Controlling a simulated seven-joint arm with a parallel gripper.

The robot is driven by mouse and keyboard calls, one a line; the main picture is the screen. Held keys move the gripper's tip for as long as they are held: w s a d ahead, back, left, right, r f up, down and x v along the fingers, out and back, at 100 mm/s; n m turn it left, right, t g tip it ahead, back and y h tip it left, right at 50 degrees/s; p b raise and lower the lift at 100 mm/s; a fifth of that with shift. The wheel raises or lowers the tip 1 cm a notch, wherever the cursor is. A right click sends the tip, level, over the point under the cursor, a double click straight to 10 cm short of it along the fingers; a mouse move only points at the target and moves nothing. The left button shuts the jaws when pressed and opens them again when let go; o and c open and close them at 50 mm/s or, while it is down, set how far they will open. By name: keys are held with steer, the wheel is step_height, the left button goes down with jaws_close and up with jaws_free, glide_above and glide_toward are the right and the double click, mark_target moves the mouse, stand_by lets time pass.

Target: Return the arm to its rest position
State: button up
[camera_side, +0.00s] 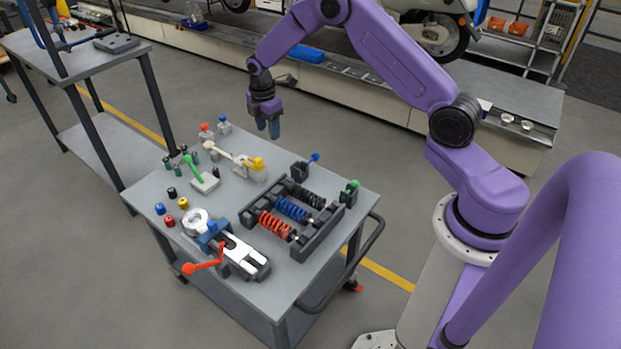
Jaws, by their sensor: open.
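My purple arm reaches from the right over the far edge of a grey cart (325,262). My gripper (268,129) points down in the air near the cart's far side, with nothing seen between its fingers. The two fingers look close together from this angle. It appears apart from the items on the cart.
The cart holds a rack (310,240) with red, blue and black springs, a clamp (240,255) with a red handle (203,264), and several small parts. A second table (30,45) stands at left. Open floor lies between cart and conveyor.

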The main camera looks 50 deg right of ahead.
steer(key=s+a+r+m, duration=0.1)
steer(key=s+a+r, duration=0.5)
steer(key=s+a, duration=0.25)
steer(key=s+a+r+m, duration=0.1)
steer(key=s+a+r, duration=0.65)
steer(key=s, duration=0.25)
steer(key=s+d+r, duration=0.1)
steer(key=s, duration=1)
steer(key=s+d+r+m+y, duration=0.1)
steer(key=s+d, duration=0.1)
steer(key=s, duration=1)
steer(key=shift+s+r+m, duration=0.25)
steer(key=shift+s+m, duration=0.05)
